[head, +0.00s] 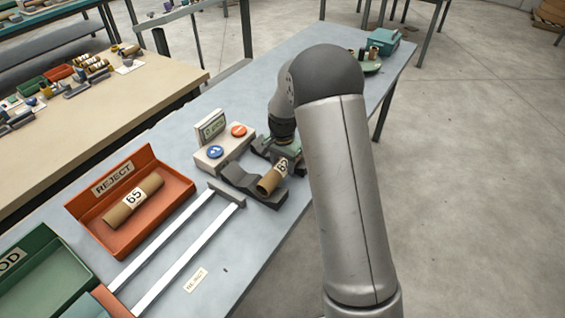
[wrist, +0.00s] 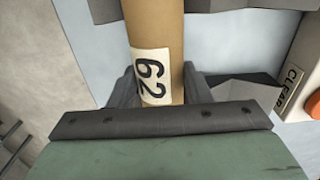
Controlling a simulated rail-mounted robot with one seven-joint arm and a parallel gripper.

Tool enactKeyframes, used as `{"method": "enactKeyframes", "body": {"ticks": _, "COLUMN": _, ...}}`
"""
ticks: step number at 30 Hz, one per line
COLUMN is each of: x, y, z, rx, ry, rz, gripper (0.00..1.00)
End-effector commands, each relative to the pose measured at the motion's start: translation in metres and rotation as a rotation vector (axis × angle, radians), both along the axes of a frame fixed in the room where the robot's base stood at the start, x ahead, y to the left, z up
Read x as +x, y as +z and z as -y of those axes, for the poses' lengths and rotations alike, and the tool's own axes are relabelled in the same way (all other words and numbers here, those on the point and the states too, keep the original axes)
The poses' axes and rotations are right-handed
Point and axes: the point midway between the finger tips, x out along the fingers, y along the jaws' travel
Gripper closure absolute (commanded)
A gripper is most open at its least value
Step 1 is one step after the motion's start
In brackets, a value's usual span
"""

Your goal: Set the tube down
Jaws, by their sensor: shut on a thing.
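A brown cardboard tube (head: 267,185) with a white label sits in my gripper (head: 284,158). In the wrist view the tube (wrist: 156,25) runs between my two dark fingers (wrist: 157,82), and its label reads 62. My gripper is shut on it. In the head view the tube's near end is over a dark grey cradle (head: 240,178) with a curved top. I cannot tell whether the tube touches the cradle. My gripper hides the tube's far end.
A beige box with a display, a blue button and an orange button (head: 238,130) stands just behind the cradle. Left are two pale rails (head: 165,250), an orange REJECT tray (head: 178,187) holding tube 65, and a green tray (head: 40,240). The blue-grey table's right edge is close.

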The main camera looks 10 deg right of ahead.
Motion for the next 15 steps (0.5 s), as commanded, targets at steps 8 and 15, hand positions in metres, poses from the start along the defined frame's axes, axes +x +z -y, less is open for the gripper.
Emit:
{"method": "enactKeyframes", "body": {"ticks": 8, "x": 0.0002, "y": -0.0019, "z": -0.0001, "rx": 0.0, "ry": 0.0, "rz": 0.001, "gripper": 0.79}}
{"method": "enactKeyframes", "body": {"ticks": 15, "x": 0.0002, "y": -0.0099, "z": -0.0002, "rx": 0.0, "ry": 0.0, "rz": 0.001, "gripper": 0.79}}
